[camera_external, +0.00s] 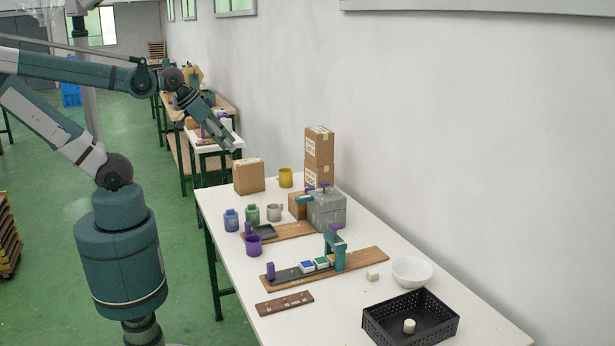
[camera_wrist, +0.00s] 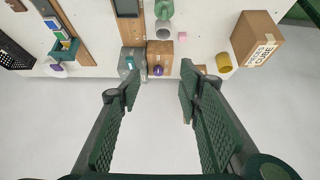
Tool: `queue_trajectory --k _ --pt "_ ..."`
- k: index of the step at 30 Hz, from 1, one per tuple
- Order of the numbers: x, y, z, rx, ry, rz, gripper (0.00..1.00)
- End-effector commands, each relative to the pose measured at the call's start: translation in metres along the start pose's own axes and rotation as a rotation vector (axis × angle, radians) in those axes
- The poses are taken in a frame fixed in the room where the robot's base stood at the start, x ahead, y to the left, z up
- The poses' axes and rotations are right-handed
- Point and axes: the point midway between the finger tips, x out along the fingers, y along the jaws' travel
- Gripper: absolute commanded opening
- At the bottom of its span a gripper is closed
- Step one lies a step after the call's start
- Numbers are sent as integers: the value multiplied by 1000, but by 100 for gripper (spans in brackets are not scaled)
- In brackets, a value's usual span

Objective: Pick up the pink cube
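The small pink cube (camera_wrist: 183,36) lies on the white table between the grey mug (camera_wrist: 163,32) and a cardboard box in the wrist view. In the external view, the pink cube (camera_external: 281,205) is a small pale patch beside the grey mug (camera_external: 273,213), which may partly hide it. My gripper (camera_wrist: 160,78) is open, with nothing between its fingers. In the external view, my gripper (camera_external: 235,150) is raised well above the table's far end, apart from the cube.
A cardboard box (camera_external: 249,176) and yellow mug (camera_external: 286,178) stand behind the cube. Stacked boxes (camera_external: 319,146) and a grey machine (camera_external: 327,211) stand to its right. Blue (camera_external: 231,220) and green (camera_external: 252,214) jars stand to its left. A black crate (camera_external: 375,325) is in front.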

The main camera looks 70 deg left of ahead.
Motion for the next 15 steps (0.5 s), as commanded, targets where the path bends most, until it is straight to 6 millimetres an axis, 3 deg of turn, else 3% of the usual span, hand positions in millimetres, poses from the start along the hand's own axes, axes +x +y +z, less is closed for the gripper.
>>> queue_trajectory --k 15 --pt "13 -5 -12 -125 -48 4 35"
